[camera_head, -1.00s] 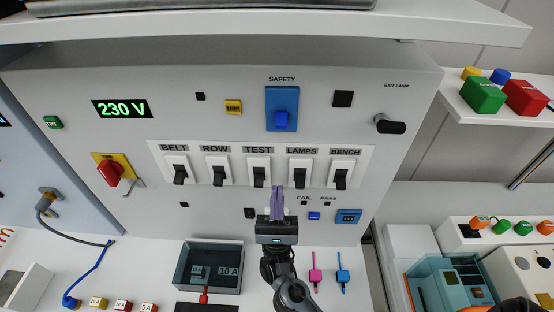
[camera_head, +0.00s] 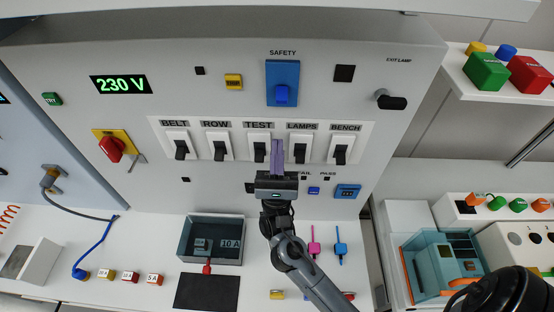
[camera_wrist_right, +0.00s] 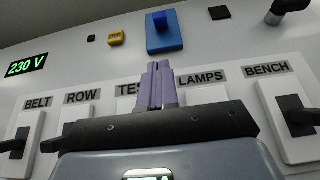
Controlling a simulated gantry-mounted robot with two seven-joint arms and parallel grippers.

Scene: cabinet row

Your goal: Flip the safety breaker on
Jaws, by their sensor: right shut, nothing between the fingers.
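The safety breaker (camera_head: 282,72) is a blue plate under the SAFETY label, with a brighter blue toggle (camera_head: 282,95) at its lower part. It also shows at the top of the right wrist view (camera_wrist_right: 165,22), with its toggle sticking out. My right gripper (camera_head: 277,145) is below the breaker, in front of the switch row between TEST and LAMPS. Its purple fingers are shut together, with nothing between them, pointing up toward the breaker. In the wrist view the fingertips (camera_wrist_right: 160,68) are just below the breaker, apart from it. My left gripper is not in view.
The TEST switch (camera_head: 260,150) and LAMPS switch (camera_head: 300,152) flank my fingers. A yellow button (camera_head: 233,81) and a black square (camera_head: 344,73) sit beside the breaker. A black lamp knob (camera_head: 391,101) sticks out at right. An open grey box (camera_head: 185,240) stands below the panel.

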